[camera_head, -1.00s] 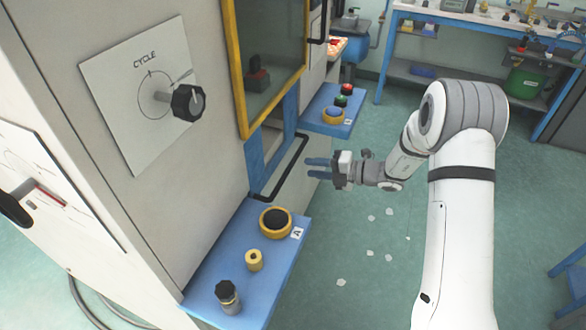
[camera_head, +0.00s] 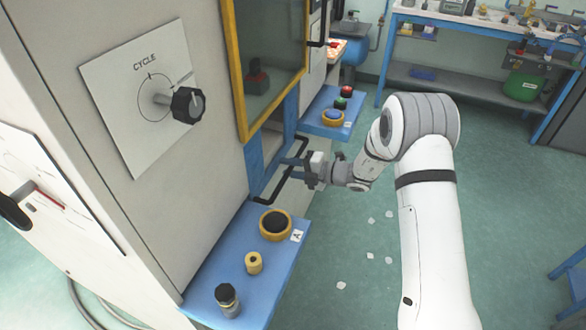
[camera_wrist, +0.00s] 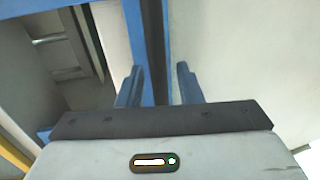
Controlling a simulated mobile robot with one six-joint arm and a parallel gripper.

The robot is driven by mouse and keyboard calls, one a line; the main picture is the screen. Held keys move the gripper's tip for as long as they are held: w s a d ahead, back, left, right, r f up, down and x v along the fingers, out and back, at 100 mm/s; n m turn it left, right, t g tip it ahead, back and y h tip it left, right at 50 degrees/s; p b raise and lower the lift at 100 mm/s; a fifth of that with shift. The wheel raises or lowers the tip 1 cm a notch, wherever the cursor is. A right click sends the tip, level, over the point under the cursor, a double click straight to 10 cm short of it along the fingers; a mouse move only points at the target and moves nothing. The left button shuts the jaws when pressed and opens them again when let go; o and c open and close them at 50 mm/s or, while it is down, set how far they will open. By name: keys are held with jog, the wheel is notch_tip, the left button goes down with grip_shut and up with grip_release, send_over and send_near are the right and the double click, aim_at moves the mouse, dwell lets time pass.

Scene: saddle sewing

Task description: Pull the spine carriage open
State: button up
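The spine carriage shows as a pale front with a long black bar handle (camera_head: 277,193), in the opening below the yellow-framed window. The carriage looks shut. My gripper (camera_head: 290,167) reaches in from the right, with its two blue fingers at the middle of the handle. In the wrist view my gripper (camera_wrist: 158,84) is open, one finger on each side of a dark bar (camera_wrist: 152,45) that looks like the handle. The fingers stand apart from the bar, with a gap visible at the right. The gripper body hides part of the handle in the head view.
A blue shelf (camera_head: 250,275) with a yellow-ringed black button sits in front of the handle's near end. Another blue shelf (camera_head: 322,122) with coloured buttons lies beyond its far end. The green floor (camera_head: 345,225) right of the machine is open, with small pale scraps.

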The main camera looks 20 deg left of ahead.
grip_shut()
